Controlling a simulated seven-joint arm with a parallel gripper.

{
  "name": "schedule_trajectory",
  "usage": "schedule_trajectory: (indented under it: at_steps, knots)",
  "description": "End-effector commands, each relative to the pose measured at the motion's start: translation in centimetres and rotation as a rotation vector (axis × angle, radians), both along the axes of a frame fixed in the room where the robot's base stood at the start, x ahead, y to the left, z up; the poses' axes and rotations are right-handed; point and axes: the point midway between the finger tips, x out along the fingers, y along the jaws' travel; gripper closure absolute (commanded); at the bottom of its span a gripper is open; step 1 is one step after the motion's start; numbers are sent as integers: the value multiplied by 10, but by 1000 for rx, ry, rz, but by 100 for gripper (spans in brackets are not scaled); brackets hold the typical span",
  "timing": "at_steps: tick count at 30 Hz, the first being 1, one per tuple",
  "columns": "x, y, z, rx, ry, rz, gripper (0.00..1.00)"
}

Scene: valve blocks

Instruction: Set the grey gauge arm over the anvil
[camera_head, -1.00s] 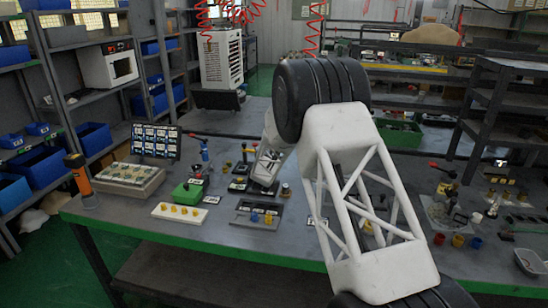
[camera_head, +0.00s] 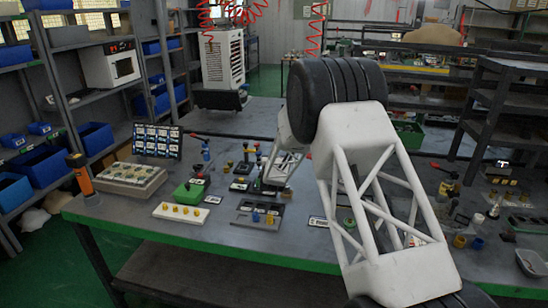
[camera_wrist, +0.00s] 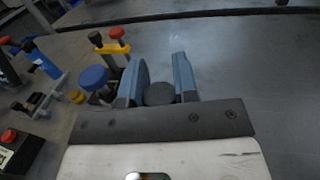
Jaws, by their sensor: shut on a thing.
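My gripper (camera_wrist: 160,72) has its two blue-grey fingers on either side of a dark grey round piece, which I take for the grey gauge arm (camera_wrist: 159,95). The rest of that piece is hidden behind the gripper's palm. A blue knob (camera_wrist: 93,78) stands close beside the left finger. In the head view my gripper shows only small, low over the table among the fixtures, and what it holds cannot be made out. I cannot pick out the anvil for certain.
A yellow fixture with a red knob (camera_wrist: 117,33) stands left of the fingers, with a blue-handled clamp (camera_wrist: 42,62) farther left. The bench right of the fingers is clear. A white strip with yellow knobs (camera_head: 181,212) and a green block (camera_head: 188,193) lie on the bench's left half.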

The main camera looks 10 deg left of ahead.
Motion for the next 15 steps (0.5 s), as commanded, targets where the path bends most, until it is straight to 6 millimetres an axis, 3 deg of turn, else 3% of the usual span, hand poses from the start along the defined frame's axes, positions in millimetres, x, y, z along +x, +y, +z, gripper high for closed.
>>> schedule_trajectory:
  at_steps: [1, 6, 15]
  knots:
    - [0, 0, -1, 0, 1, 0, 71]
    - [0, 0, 0, 0, 0, 0, 47]
    - [0, 0, 0, 0, 0, -1, 47]
